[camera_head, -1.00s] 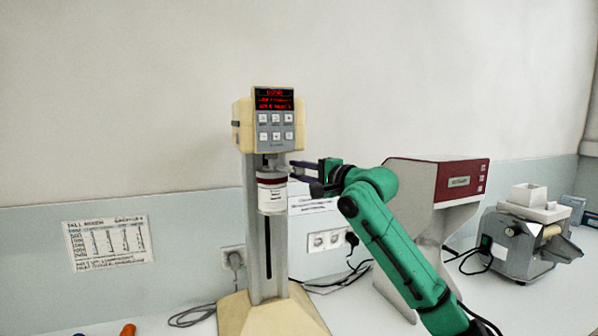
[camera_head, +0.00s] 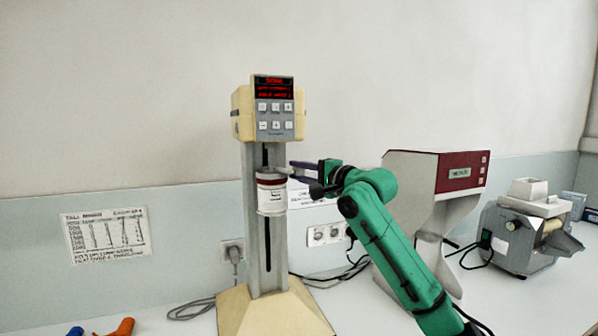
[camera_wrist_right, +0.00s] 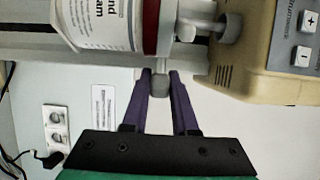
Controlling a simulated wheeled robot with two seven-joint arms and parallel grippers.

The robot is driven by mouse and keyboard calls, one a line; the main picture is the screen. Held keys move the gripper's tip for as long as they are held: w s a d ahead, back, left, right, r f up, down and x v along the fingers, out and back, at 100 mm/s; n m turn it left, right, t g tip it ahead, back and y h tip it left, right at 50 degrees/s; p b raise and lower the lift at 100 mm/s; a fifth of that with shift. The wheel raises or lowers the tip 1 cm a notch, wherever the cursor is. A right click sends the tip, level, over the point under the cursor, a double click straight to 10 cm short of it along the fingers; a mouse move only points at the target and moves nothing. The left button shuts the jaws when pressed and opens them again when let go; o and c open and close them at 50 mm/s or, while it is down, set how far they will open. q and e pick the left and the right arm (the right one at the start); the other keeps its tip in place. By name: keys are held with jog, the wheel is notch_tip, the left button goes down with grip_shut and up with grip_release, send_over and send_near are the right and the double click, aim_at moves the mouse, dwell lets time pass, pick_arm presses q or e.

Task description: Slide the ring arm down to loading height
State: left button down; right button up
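The cream mill (camera_head: 268,190) stands with its beige head above a slotted grey column. A white jar (camera_head: 271,199) with a dark red band sits upright in front of the column, held at the ring arm, with a gap below the head. It shows sideways in the right wrist view (camera_wrist_right: 100,22). The ring arm is mostly hidden by the jar and fingers. My right gripper (camera_head: 293,172) reaches in from the right. In the right wrist view my right gripper (camera_wrist_right: 160,76) has its purple fingers closed around a small grey knob (camera_wrist_right: 159,88). My left gripper is not in view.
A red and grey machine (camera_head: 440,200) stands right of the mill, behind my right arm. A grey roller machine (camera_head: 525,235) is farther right. Cables and wall sockets (camera_head: 328,234) lie behind. Below the jar the column is clear down to the beige base (camera_head: 270,313).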

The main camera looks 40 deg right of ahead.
jog(key=o, duration=0.3)
jog(key=shift+s, duration=0.1)
jog(key=s+b, duration=0.8)
jog(key=s, duration=0.6)
jog(key=shift+s+d+b, duration=0.15)
jog(key=shift+d+b, duration=0.2)
jog(key=shift+d, duration=0.05)
